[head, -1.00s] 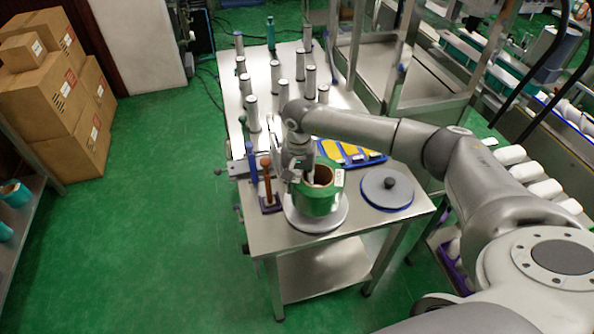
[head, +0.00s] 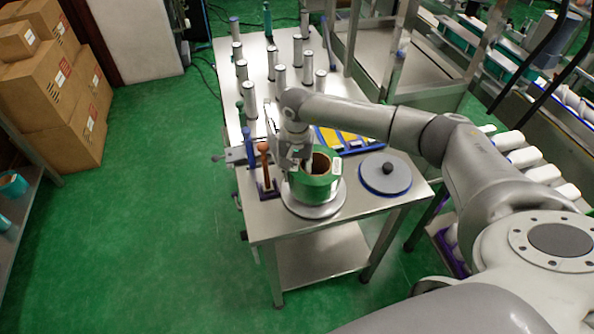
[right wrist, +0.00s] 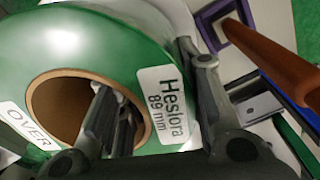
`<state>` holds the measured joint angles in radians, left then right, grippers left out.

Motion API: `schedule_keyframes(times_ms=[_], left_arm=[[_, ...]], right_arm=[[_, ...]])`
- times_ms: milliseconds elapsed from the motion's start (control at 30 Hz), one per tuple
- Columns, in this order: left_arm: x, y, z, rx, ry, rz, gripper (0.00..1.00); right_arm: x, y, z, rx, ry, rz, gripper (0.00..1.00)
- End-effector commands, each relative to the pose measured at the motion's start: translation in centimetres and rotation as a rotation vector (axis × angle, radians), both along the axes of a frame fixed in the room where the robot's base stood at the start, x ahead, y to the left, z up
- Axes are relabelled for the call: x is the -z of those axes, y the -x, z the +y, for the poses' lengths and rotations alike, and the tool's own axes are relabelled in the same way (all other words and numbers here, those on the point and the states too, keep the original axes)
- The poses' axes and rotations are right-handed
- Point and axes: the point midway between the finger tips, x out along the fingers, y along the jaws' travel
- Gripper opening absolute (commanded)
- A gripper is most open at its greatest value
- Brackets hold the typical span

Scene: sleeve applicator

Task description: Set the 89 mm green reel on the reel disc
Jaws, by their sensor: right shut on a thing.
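The green reel (head: 322,188), with a brown core and a label reading "Heslora 89 mm", is over the light grey reel disc (head: 299,209) at the table's front. My right gripper (head: 299,163) is shut on the reel's wall. In the right wrist view the gripper (right wrist: 155,110) has one finger inside the core and one outside the green reel (right wrist: 75,50). The reel looks level and roughly centred over the disc. I cannot tell whether it touches the disc, since its underside is hidden. My left gripper is out of view.
A grey-blue round plate with a black knob (head: 387,169) lies to the right. An orange-brown post in a purple holder (head: 266,188) stands close on the left. Behind are a yellow-and-blue tray (head: 346,141) and several upright grey cylinders (head: 280,75).

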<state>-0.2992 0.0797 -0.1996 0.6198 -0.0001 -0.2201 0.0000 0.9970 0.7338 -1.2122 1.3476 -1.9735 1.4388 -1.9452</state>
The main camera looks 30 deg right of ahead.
Motion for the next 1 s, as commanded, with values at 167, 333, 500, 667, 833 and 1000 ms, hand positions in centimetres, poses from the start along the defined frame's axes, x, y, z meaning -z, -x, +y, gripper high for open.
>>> schedule_keyframes(times_ms=[167,333,500,667,833,1000], left_arm=[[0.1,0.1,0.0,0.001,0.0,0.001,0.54],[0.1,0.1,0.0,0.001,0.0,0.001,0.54],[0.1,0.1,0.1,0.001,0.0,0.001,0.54],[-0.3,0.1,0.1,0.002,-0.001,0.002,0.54],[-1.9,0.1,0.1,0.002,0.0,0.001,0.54],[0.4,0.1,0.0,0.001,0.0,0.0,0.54]], right_arm=[[0.5,0.4,0.1,-0.002,0.0,0.01,0.42],[0.6,0.5,0.0,-0.001,0.002,0.013,0.54],[0.6,0.4,0.0,-0.001,0.002,0.011,0.54],[0.2,0.3,0.0,-0.001,0.002,0.01,0.54],[-1.3,0.3,0.0,-0.001,0.001,0.007,0.54],[-4.5,0.0,0.0,-0.002,0.001,-0.001,0.54]])
